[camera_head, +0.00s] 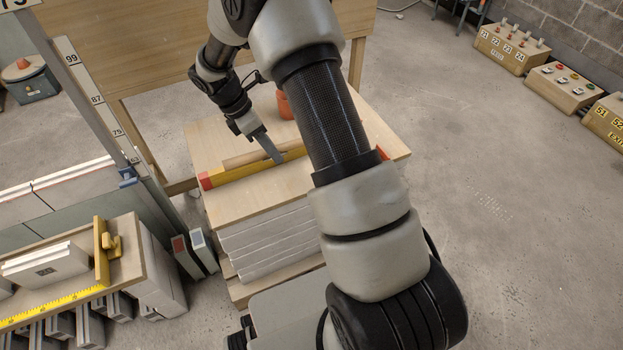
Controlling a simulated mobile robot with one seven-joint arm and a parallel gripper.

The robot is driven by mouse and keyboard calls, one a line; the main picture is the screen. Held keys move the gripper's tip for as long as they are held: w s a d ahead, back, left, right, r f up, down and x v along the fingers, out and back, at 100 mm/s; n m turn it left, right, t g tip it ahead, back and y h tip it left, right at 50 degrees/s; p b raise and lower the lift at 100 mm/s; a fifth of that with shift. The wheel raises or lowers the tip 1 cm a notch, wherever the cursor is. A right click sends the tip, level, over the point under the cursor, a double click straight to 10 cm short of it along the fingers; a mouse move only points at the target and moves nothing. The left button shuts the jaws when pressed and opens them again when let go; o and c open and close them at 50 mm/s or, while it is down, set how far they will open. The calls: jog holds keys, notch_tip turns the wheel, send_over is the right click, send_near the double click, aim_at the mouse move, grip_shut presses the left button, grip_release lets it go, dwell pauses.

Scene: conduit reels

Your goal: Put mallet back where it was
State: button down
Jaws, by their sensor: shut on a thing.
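My gripper (274,154) reaches down over the pale wooden top of a stacked block (231,206). Its grey fingers are shut across a light wooden bar (240,159), which looks like the mallet's handle. The bar lies low along the far side of a yellow bar with red ends (235,174). I cannot tell whether the wooden bar touches the top or hangs just above it. The mallet's head is not clearly seen; my arm hides the area to the right. An orange-red round object (284,106) stands behind, partly covered by my arm.
A wooden panel table (150,60) stands behind the stack. At left are a numbered upright post (88,90) and a bench with a yellow tape (55,303). Control boxes (510,50) line the right wall. The floor at right is clear.

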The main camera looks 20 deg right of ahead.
notch_tip(320, 180, down, 10)
jog(key=shift+r+b, duration=0.1)
jog(key=shift+b, duration=1.05)
jog(key=c, duration=1.6)
grip_release()
jog(key=shift+o, duration=0.2)
